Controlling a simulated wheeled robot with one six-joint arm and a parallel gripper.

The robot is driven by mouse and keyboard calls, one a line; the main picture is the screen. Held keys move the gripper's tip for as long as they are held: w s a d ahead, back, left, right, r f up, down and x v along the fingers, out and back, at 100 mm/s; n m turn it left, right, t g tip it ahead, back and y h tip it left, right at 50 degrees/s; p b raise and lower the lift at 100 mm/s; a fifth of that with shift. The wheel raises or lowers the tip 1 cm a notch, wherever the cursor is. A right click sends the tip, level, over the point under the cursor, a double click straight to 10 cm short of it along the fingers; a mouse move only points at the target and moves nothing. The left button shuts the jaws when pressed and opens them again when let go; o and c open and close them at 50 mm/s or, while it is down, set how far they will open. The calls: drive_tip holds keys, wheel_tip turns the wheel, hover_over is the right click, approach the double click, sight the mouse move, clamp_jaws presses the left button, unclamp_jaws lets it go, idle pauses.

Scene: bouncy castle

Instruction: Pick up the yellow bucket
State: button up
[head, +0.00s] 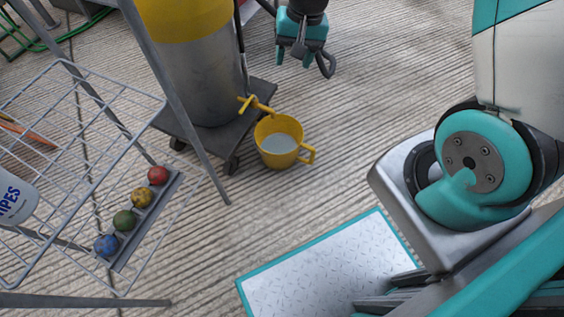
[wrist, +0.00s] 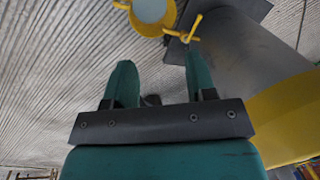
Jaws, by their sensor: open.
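The yellow bucket (head: 268,128) stands upright on the ribbed floor in the head view, right beside a drum's dark base. A loop handle sticks out on its right side, and its inside looks grey. In the wrist view the bucket (wrist: 150,30) shows at the top edge, partly cut off, beyond the fingertips. My gripper (head: 293,60) is open and empty, above and behind the bucket in the head view, apart from it. In the wrist view my gripper (wrist: 160,65) shows two teal fingers spread apart, with nothing between them.
A grey and yellow drum (head: 205,80) on a wheeled base (head: 228,140) stands left of the bucket; its yellow tap (head: 256,104) juts out close to the rim. A wire rack (head: 75,150) with several coloured balls is at left. Floor right of the bucket is clear.

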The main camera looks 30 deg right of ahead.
drive_tip(key=w+d+f+m+b, duration=0.1)
drive_tip(key=d+f+b, duration=0.2)
drive_tip(key=f, duration=0.6)
drive_tip(key=w+d+f+m+b, duration=0.15)
drive_tip(key=f+b, duration=0.25)
drive_tip(key=f, duration=0.5)
drive_tip(key=m+h+b, duration=0.2)
drive_tip(key=m+b, duration=0.1)
drive_tip(key=b, duration=0.3)
approach(312, 153)
drive_tip(key=shift+m+g, duration=0.25)
drive_tip(key=shift+g, duration=0.05)
drive_tip(key=f+b, duration=0.4)
drive_tip(key=w+f+b, duration=0.1)
drive_tip(key=f+b, duration=0.1)
drive_tip(key=b, duration=0.1)
drive_tip(key=shift+d, duration=0.3)
drive_tip(key=f+b, duration=0.1)
drive_tip(key=f, duration=0.1)
drive_tip(key=f+b, duration=0.4)
drive_tip(key=shift+d, duration=0.3)
drive_tip(key=shift+r, duration=0.15)
clamp_jaws()
drive_tip(key=shift+w+r, duration=0.1)
drive_tip(key=shift+w, duration=0.05)
